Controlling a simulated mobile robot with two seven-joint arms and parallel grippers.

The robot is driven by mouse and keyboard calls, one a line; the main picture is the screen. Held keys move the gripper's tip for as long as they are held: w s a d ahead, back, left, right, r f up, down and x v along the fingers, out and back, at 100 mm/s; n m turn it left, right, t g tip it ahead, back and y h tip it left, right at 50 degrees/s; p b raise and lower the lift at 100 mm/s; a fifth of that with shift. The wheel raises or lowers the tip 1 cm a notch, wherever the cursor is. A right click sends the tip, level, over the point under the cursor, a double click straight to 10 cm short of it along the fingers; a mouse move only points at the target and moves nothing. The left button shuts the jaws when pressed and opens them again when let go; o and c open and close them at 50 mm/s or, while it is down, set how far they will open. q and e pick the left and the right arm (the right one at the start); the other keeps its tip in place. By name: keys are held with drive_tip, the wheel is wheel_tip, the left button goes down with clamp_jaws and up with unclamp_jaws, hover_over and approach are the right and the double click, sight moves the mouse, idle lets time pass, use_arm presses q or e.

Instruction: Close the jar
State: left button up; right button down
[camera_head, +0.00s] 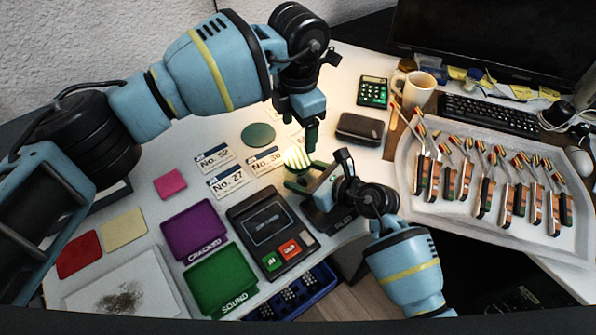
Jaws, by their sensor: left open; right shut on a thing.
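A small pale yellow-green, ribbed round thing (296,158) is at the jaws of my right gripper (302,176), just above the desk. I cannot tell whether it is the jar or its lid. My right gripper is shut on it, and its fingers hide the lower part. My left gripper (310,138) is open, pointing down just above and to the right of the thing, apart from it as far as I can see. A flat dark green disc (258,135) lies on the desk to the upper left. A small amber container (406,65) stands behind the mug, too small to make out.
Number cards (228,181), a purple tray (194,229), a green tray (222,281) and a dark device (268,232) lie left and below. A dark case (360,128), calculator (373,91) and mug (416,90) stand behind.

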sight(298, 158)
use_arm(q)
drive_tip(key=n, duration=0.9)
drive_tip(key=shift+n, duration=0.4)
drive_tip(key=n, duration=0.4)
drive_tip(key=shift+n, duration=0.3)
drive_tip(key=n, duration=0.5)
drive_tip(key=shift+f, duration=4.05)
